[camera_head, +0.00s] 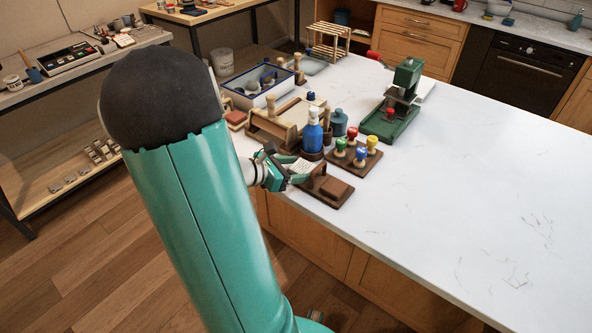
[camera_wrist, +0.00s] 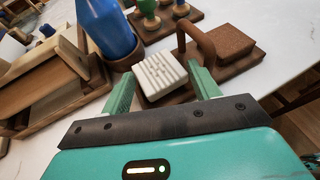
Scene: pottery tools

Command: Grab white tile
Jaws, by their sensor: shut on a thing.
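The white tile (camera_wrist: 160,74), a small ribbed block, sits between the two green fingers of my gripper (camera_wrist: 163,86) in the wrist view. My gripper is shut on it. In the head view my gripper (camera_head: 292,170) is at the near left edge of the counter, with the white tile (camera_head: 304,166) showing at its tips. The tile is at the left end of a dark wooden board (camera_head: 336,200) with a brown block (camera_head: 334,187) on it. I cannot tell whether the tile rests on the board or is lifted.
A blue bottle (camera_head: 312,132) in a dark holder stands just behind my gripper. A wooden rack of coloured-handled stamps (camera_head: 360,158), a green press (camera_head: 395,110) and a wooden tray (camera_head: 262,128) are close by. The white counter (camera_head: 470,180) on the right is clear.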

